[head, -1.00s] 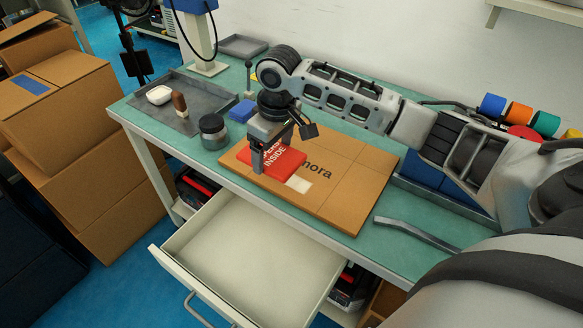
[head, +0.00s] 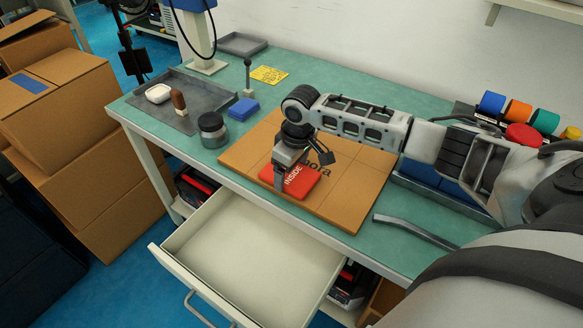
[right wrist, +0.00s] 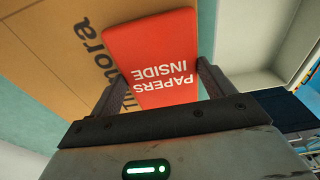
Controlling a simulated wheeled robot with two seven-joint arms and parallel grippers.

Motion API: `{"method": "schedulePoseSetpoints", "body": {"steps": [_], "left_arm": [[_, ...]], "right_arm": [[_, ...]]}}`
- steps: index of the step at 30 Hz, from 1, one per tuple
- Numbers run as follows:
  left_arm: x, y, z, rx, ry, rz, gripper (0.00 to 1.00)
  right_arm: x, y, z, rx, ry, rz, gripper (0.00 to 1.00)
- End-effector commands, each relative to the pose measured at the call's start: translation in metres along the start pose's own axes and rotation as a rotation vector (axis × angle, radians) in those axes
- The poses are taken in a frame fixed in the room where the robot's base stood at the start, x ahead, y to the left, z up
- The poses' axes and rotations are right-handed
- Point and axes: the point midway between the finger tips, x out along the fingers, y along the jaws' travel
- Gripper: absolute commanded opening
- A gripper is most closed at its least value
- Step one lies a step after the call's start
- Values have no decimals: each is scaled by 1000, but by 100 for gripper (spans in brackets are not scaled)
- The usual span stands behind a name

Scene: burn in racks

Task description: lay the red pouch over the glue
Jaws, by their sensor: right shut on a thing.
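The red pouch (head: 305,178), lettered "PAPERS INSIDE", is over the flat cardboard (head: 348,190) on the bench. It also shows in the right wrist view (right wrist: 150,35). My right gripper (head: 279,182) is shut on the pouch's near left edge, with a finger on either side in the wrist view. The pouch looks level and low over the cardboard; I cannot tell whether it touches it. No pale glue patch shows on the cardboard now; the pouch and gripper cover the area where one showed. My left gripper is out of view.
An open, empty drawer (head: 250,245) juts out below the bench front. A grey bar (head: 415,232) lies at right. A yellow note (head: 268,75) lies behind.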

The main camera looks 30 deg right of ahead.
Motion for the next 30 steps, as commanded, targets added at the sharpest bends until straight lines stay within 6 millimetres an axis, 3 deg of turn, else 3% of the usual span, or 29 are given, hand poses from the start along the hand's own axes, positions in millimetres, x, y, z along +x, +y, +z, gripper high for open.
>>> {"method": "schedulePoseSetpoints", "body": {"steps": [2, 3, 5, 12, 16, 30], "left_arm": [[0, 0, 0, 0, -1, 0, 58], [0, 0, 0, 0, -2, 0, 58], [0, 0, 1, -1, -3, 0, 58], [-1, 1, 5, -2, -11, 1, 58], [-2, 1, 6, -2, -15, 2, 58], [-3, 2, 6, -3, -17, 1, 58]], "right_arm": [[2, 0, 0, 0, 0, -1, 59], [3, 0, 0, 1, 0, -1, 84], [2, 0, 0, 0, 0, 0, 100], [1, 0, 0, 0, 1, 0, 100], [-9, 0, -1, 0, 2, 0, 100], [-101, 0, -1, 0, 4, 0, 100]]}}
